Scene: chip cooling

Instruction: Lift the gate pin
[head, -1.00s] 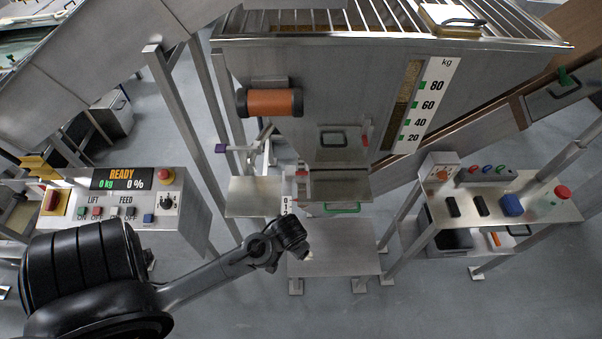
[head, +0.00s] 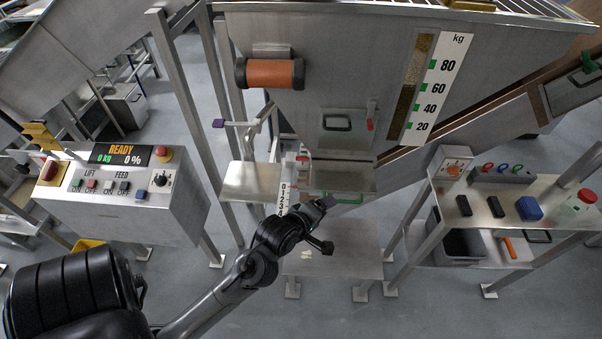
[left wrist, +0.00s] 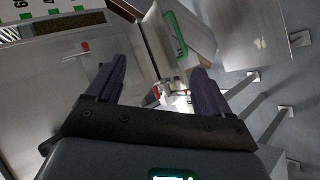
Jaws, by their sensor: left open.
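A pin with a red grip (head: 371,117) stands at the right side of the hatch plate on the hopper front. It seems to show in the left wrist view too, as a small red piece (left wrist: 84,47) left of the fingers. Another small red part (head: 303,158) sits lower, by the numbered scale; I cannot tell for sure which is the gate pin. My left gripper (head: 327,225) is open and empty, below the hopper and just right of the scale. Its two purple-grey fingers (left wrist: 158,82) stand wide apart in the left wrist view. My right gripper is not in view.
The hopper (head: 330,60) hangs above, with a black-handled hatch (head: 343,125). A green handle (head: 343,198) lies below it. A control box (head: 120,195) stands left. A side table (head: 520,205) with several tools stands right. A low plate (head: 345,264) lies under the gripper.

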